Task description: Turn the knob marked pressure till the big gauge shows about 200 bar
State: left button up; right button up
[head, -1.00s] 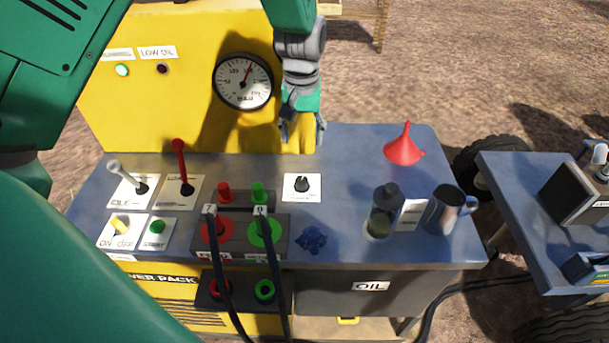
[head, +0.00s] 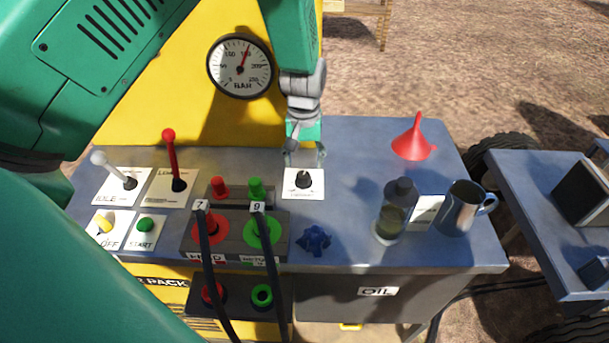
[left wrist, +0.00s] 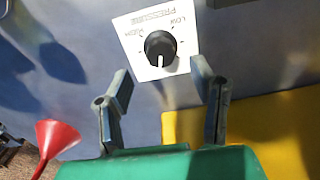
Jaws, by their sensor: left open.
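The pressure knob (head: 303,180) is a black round knob on a white plate on the blue bench top. In the left wrist view the knob (left wrist: 160,46) has a pale pointer line, and its plate is lettered PRESSURE, LOW and HIGH. The big gauge (head: 240,66) on the yellow panel reads in bar; its red needle points up and slightly right, roughly near 150. My left gripper (head: 305,157) is open just behind and above the knob. In the left wrist view the open fingers (left wrist: 162,76) have the knob ahead between them, apparently not touched. My right gripper is out of view.
A red funnel (head: 414,139), a bottle (head: 393,215) and a metal jug (head: 462,207) stand to the right. A blue star-shaped knob (head: 314,241) is in front. Red (head: 169,150) and white (head: 112,168) levers and hose couplings are to the left.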

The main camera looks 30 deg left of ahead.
aim_at(304, 174)
pick_arm(q)
notch_tip(304, 174, down, 6)
jog(key=shift+r, duration=0.1)
jog(key=c, duration=1.1)
